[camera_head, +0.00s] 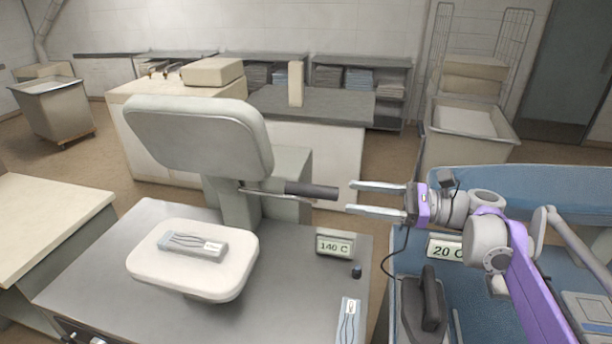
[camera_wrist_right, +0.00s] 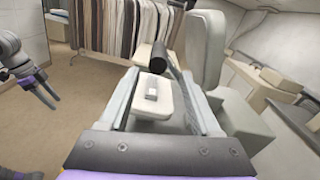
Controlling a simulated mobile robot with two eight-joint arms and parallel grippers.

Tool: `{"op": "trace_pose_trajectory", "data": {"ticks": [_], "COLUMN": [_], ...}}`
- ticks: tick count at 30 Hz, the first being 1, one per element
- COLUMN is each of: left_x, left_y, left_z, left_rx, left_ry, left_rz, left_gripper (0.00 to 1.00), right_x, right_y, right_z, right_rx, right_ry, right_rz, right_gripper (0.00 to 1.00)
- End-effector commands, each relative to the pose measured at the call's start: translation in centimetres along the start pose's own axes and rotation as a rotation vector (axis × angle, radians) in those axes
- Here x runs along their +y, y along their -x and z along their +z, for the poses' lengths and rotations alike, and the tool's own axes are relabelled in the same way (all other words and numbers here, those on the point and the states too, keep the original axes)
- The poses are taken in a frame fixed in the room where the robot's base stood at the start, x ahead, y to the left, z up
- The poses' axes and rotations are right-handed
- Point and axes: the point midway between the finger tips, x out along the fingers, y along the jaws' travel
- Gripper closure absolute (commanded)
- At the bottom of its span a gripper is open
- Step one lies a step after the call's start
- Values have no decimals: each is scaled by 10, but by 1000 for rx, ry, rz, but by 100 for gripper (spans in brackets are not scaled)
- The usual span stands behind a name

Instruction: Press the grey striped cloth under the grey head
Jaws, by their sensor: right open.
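The grey head (camera_head: 195,132) is raised and tilted above the press. Its dark handle (camera_head: 312,190) sticks out to the right on a metal bar. The grey striped cloth (camera_head: 180,243), folded with a white label, lies on the white pad (camera_head: 150,270) below the head, uncovered. My right gripper (camera_head: 348,199) is open and empty, its fingertips just right of the handle's end. In the right wrist view the handle (camera_wrist_right: 159,48) is ahead between the fingers, and apart from them. An arm with a gripper (camera_wrist_right: 45,92), seemingly my left, shows at the left edge there.
A display reading 140 C (camera_head: 334,246) and a small dark knob (camera_head: 356,272) are on the grey press table (camera_head: 290,290). Another striped cloth (camera_head: 348,318) lies at its front edge. A blue-covered board (camera_head: 555,180) with a 20 C display (camera_head: 443,249) and an iron (camera_head: 422,305) is at right.

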Motion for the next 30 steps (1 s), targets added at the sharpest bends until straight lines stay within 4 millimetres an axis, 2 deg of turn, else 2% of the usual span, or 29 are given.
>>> {"op": "trace_pose_trajectory", "data": {"ticks": [5, 15, 19, 24, 30], "left_x": [0, 0, 0, 0, 0], "left_y": [1, 7, 9, 10, 10], "left_z": [0, -6, -8, -9, -9], "left_rx": [0, 5, 6, 7, 7], "left_ry": [0, 0, 0, 0, 0], "left_rz": [0, 0, 0, 0, 0], "left_gripper": [50, 50, 50, 50, 50], "right_x": [0, 0, 0, 0, 0], "right_y": [-12, -76, -94, -106, -108], "right_z": [1, 2, 2, 2, 1], "right_rx": [-7, -6, -5, -4, -3], "right_ry": [-3, -2, -1, -1, -1], "right_rz": [2, 4, 2, 0, -1], "right_gripper": [36, 36, 36, 36, 36]}}
